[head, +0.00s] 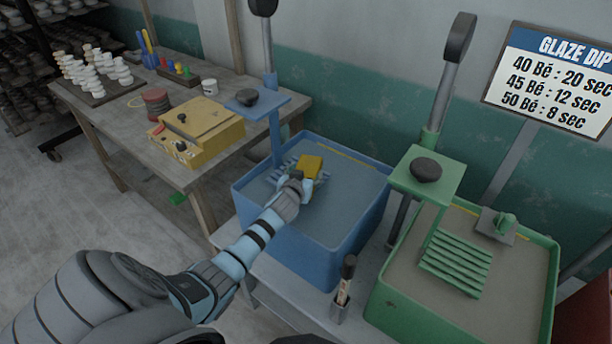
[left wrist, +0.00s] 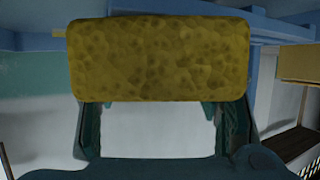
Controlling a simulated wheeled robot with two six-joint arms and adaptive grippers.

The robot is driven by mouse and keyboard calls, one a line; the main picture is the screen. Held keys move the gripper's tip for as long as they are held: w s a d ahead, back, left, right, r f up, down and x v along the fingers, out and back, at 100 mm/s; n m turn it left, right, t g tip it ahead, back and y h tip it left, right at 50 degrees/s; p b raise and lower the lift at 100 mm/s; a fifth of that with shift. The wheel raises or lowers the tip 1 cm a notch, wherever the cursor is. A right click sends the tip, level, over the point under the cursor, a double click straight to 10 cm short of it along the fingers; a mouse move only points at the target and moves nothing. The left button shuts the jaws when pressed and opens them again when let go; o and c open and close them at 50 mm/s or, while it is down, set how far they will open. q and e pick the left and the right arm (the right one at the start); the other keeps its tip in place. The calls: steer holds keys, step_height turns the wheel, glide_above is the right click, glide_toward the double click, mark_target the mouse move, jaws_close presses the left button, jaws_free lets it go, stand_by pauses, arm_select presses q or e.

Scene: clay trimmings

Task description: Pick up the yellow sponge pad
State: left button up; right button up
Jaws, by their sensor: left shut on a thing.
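The yellow sponge pad (head: 311,165) is held by my left gripper (head: 306,180) above the blue tank (head: 342,253) in the head view. In the left wrist view the sponge (left wrist: 160,60) fills the upper middle, a porous yellow block. The fingers of my left gripper (left wrist: 165,125) reach up to it from both sides and are shut on it. The fingertips are partly hidden behind the sponge. My right gripper is not in view.
A blue lift post with a plate (head: 257,103) stands at the blue tank's back left. A green tank (head: 400,312) with a slatted rack (head: 456,262) is at right. A brush in a holder (head: 344,288) stands between the tanks. A wooden table (head: 120,122) is at left.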

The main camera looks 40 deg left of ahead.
arm_select(q)
steer(key=shift+r, duration=0.55)
step_height(320, 180, up, 19)
steer(key=p, duration=0.3)
